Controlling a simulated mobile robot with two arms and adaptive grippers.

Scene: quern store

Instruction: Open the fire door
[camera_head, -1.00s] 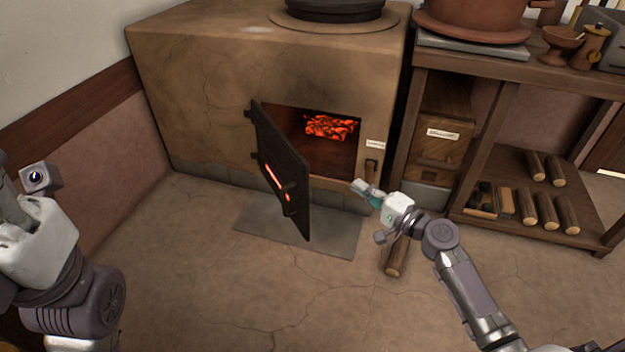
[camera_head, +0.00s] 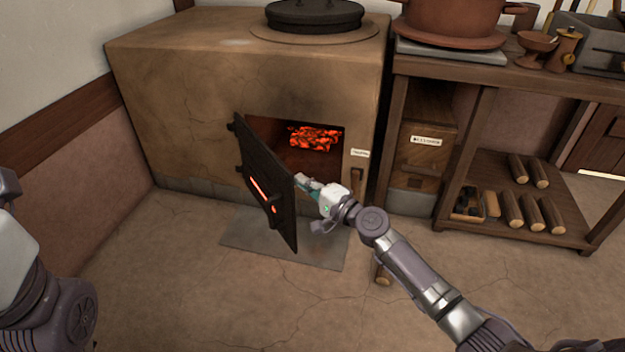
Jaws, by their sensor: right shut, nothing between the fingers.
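The fire door (camera_head: 265,185) is a dark iron plate hinged on the left side of the stove opening. It stands swung well out from the stove (camera_head: 180,110), with a glowing slot and a dark handle (camera_head: 272,206) on its outer face. Glowing embers (camera_head: 315,138) show inside the open firebox. My right gripper (camera_head: 302,179) is shut and empty, at the inner side of the door near its free edge. I cannot tell whether its fingertips touch the door. My left arm shows at the left edge, but its gripper is out of view.
A grey floor plate (camera_head: 320,248) lies below the opening. A wooden shelf unit (camera_head: 465,130) with several logs (camera_head: 515,208) stands to the right. The floor at front left is clear.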

